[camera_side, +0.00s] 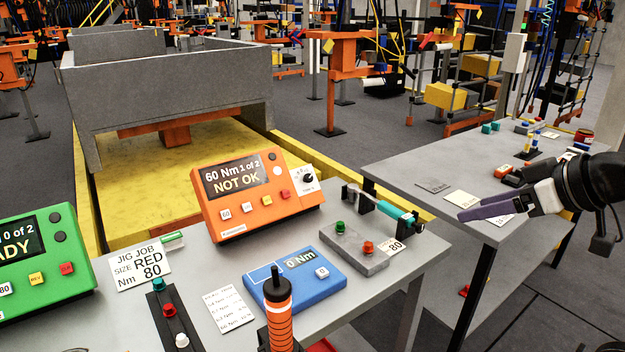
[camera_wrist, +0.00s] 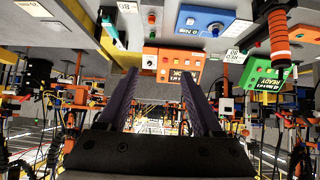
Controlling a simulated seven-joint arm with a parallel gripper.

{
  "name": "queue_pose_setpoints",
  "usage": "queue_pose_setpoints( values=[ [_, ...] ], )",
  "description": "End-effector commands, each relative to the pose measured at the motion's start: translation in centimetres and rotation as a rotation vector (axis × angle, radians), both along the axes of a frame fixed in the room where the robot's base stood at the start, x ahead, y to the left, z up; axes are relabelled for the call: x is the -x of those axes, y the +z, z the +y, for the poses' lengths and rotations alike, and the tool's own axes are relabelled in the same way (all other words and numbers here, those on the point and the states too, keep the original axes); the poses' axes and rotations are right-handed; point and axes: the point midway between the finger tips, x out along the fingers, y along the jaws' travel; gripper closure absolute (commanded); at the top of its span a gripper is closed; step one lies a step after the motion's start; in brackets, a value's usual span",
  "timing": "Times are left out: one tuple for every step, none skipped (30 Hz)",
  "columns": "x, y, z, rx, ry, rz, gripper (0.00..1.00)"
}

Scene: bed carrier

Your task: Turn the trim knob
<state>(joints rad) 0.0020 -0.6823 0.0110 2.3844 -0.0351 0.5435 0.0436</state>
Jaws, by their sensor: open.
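The trim knob (camera_side: 307,178) is a small black dial on a white patch at the right end of the orange controller box (camera_side: 240,222). The box's screen reads "60 Nm 1 of 2 NOT OK". In the wrist view the picture is inverted; the orange box (camera_wrist: 178,50) lies beyond my fingertips, and the knob (camera_wrist: 149,62) shows small on its white patch. My gripper (camera_side: 466,213) is at the right in the side view, well to the right of the box and apart from it. Its purple fingers also show in the wrist view (camera_wrist: 157,76), spread and empty.
A grey block (camera_side: 353,254) with green and red buttons and a teal-handled tool (camera_side: 395,213) stand between the box and my gripper. A blue torque unit (camera_side: 296,287), an orange-handled driver (camera_side: 278,310) and a green controller (camera_side: 45,262) are nearby. A second table (camera_side: 410,163) stands right.

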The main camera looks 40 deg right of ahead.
Motion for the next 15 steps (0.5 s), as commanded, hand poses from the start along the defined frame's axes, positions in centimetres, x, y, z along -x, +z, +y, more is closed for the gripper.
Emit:
queue_pose_setpoints(
  values=[
    [-2.4,1.5,-0.1,0.003,-0.004,-0.054,0.33],
    [-3.8,2.4,-0.2,0.004,-0.005,-0.087,0.33],
    [-5.7,3.5,-0.3,0.006,-0.007,-0.13,0.33],
    [-7.1,4.3,-0.4,0.008,-0.008,-0.16,0.33],
    [-8.5,5.0,-0.5,0.009,-0.009,-0.19,0.33],
    [-10.5,5.9,-0.6,0.01,-0.009,-0.226,0.33],
    [-12.0,6.4,-0.6,0.012,-0.009,-0.253,0.33],
    [-13.5,6.9,-0.7,0.013,-0.009,-0.278,0.33],
    [-15.5,7.4,-0.9,0.015,-0.008,-0.311,0.33],
    [-17.1,7.6,-1.0,0.017,-0.007,-0.332,0.33],
    [-18.6,7.8,-1.1,0.017,-0.007,-0.352,0.33],
    [-20.6,7.8,-1.2,0.017,-0.006,-0.379,0.33],
    [-22.1,7.8,-1.3,0.018,-0.005,-0.395,0.33],
    [-23.5,7.6,-1.4,0.019,-0.003,-0.41,0.33],
    [-25.4,7.3,-1.6,0.02,0.0,-0.43,0.33]
  ],
)
